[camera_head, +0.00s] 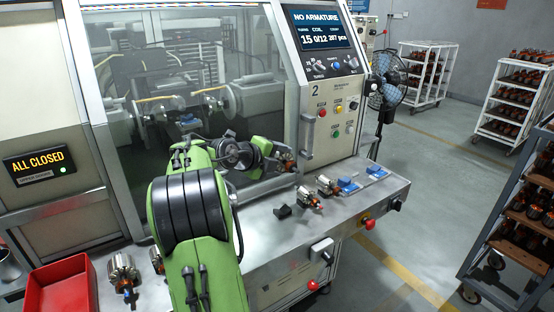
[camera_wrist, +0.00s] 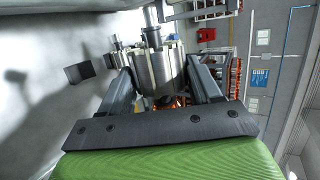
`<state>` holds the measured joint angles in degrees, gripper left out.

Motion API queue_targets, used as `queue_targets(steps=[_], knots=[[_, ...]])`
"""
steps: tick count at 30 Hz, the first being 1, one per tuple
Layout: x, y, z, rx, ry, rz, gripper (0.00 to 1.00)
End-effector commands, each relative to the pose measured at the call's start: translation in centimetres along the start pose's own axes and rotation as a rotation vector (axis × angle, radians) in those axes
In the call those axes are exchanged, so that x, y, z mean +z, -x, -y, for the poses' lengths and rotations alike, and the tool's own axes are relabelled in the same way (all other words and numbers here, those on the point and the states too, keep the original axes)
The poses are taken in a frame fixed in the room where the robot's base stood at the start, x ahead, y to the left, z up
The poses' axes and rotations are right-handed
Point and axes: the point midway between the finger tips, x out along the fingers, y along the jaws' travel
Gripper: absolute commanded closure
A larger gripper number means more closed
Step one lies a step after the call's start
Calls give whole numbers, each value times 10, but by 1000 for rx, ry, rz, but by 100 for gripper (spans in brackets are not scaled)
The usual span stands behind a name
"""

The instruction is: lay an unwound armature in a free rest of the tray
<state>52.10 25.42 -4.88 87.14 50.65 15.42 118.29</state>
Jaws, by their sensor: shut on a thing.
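My gripper (camera_head: 275,157) is above the machine's front ledge, at the foot of its window. It is shut on an armature (camera_wrist: 158,70), whose steel core and shaft stand between the two fingers in the wrist view (camera_wrist: 163,85). An orange part shows below the core; whether it is wound is not clear. Two more armatures, a nearer one (camera_head: 309,198) and a farther one (camera_head: 328,185), lie on the ledge. Beside them are a bare black block (camera_head: 283,211) and two blue blocks (camera_head: 348,186) (camera_head: 376,172). I cannot tell for certain which are the tray's rests.
The winding machine (camera_head: 328,110) stands behind the ledge; its screen reads "NO ARMATURE". Further armatures (camera_head: 123,272) and a red bin (camera_head: 60,287) are at lower left. Buttons (camera_head: 368,224) line the ledge front. A fan (camera_head: 388,85) and racks (camera_head: 515,95) stand at right.

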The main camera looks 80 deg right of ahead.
Motion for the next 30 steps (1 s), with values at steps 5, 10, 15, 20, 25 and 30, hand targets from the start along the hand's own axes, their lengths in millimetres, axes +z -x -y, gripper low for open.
queue_targets(steps=[5,10,15,20,25,30], knots=[[-5,-13,-23,-6,-5,-3,87],[-8,-26,-48,-5,-5,-2,87],[-11,-37,-68,-6,-5,-3,87],[-12,-38,-71,-6,-5,-3,87],[-13,-42,-78,-5,-5,-4,87],[-14,-50,-95,-4,-3,-3,87]])
